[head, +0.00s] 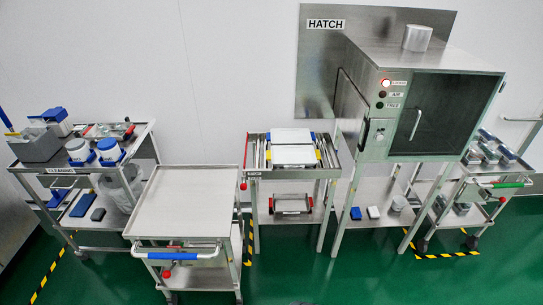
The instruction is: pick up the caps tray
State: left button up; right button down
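No tray in the head view is legibly marked as the caps tray, so I cannot tell which one it is. A small metal tray with red ends (292,206) sits on the lower shelf of the middle cart. Stacked white-topped trays with blue and yellow parts (292,136) sit on the middle cart's top. Neither of my grippers is in view.
An empty-topped steel cart (190,203) with a blue handle stands in front. The left cart (75,165) carries white tubs and a grey box. The steel hatch cabinet (430,115) has its dark door shut. A loaded cart (490,172) stands right. Green floor (350,275) is open in front.

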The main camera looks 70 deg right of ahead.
aim_at(281, 156)
jog(key=z, duration=2.4)
jog(key=i+l, duration=0.1)
jog(key=u, duration=0.05)
